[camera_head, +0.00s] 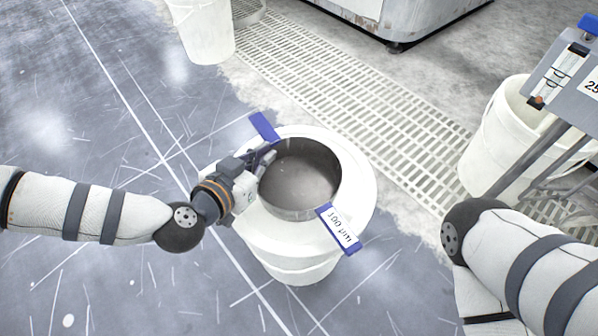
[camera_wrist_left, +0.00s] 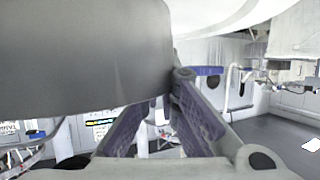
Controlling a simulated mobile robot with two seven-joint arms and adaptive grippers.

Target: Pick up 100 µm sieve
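The 100 µm sieve (camera_head: 300,185) is a round grey metal pan with two blue tabs, seated in the top of a white bucket (camera_head: 355,180). Its front tab carries the label "100 µm" (camera_head: 340,229). My left gripper (camera_head: 264,156) is at the sieve's left wall, close to the rear blue tab (camera_head: 264,127). In the left wrist view the sieve's grey wall (camera_wrist_left: 85,55) fills the upper left and partly hides the purple-padded fingers (camera_wrist_left: 165,105). The fingers lean towards each other, but their tips and any grip are unclear. My right gripper is not in view.
A white bucket (camera_head: 203,30) stands at the back left. Another (camera_head: 490,135) stands at the right, beside a metal frame with a gauge (camera_head: 560,75). A floor grating (camera_head: 340,80) runs behind the sieve's bucket. The scratched grey floor at left is clear.

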